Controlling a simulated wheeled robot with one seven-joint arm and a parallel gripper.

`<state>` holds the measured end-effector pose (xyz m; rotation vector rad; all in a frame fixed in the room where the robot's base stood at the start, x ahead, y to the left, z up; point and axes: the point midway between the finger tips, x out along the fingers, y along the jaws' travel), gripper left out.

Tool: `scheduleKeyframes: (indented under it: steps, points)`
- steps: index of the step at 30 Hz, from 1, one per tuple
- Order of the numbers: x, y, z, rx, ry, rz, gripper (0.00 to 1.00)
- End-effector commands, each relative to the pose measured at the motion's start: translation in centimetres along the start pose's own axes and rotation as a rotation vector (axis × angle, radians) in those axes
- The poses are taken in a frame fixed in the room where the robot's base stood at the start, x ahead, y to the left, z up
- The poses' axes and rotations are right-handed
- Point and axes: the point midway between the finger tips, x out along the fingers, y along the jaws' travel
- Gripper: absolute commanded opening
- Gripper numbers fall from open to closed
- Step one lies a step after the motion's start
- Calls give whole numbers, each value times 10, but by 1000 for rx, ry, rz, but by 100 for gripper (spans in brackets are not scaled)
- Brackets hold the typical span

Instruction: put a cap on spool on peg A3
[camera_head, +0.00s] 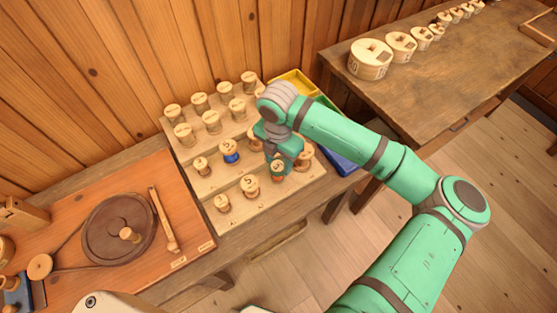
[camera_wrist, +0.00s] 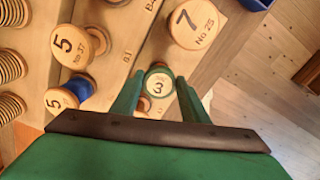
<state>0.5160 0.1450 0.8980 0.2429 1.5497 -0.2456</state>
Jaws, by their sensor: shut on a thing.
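My gripper (camera_head: 279,160) is over the front right of the stepped peg board (camera_head: 205,222). In the wrist view its fingers (camera_wrist: 158,88) are closed on a small round piece marked 3 (camera_wrist: 158,84). I cannot tell if this piece is a loose cap or a capped spool, or whether it touches a peg. A spool marked 7 (camera_wrist: 195,22) is near my fingers in the wrist view. My arm hides part of the board.
More spools (camera_head: 212,121) fill the back rows, close together. A yellow tray (camera_head: 294,84) and a blue bin (camera_head: 341,161) are right of the board. A round wooden wheel (camera_head: 118,227) lies on the left bench. Large round blocks (camera_head: 370,59) stand on the right table.

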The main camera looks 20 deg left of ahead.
Motion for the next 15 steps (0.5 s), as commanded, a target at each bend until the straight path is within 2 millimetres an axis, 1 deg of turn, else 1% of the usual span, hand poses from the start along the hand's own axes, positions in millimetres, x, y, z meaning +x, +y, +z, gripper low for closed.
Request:
scheduleKeyframes:
  steps: [15]
  points:
    - [9, 0, 0, 0, 1, 0, 20]
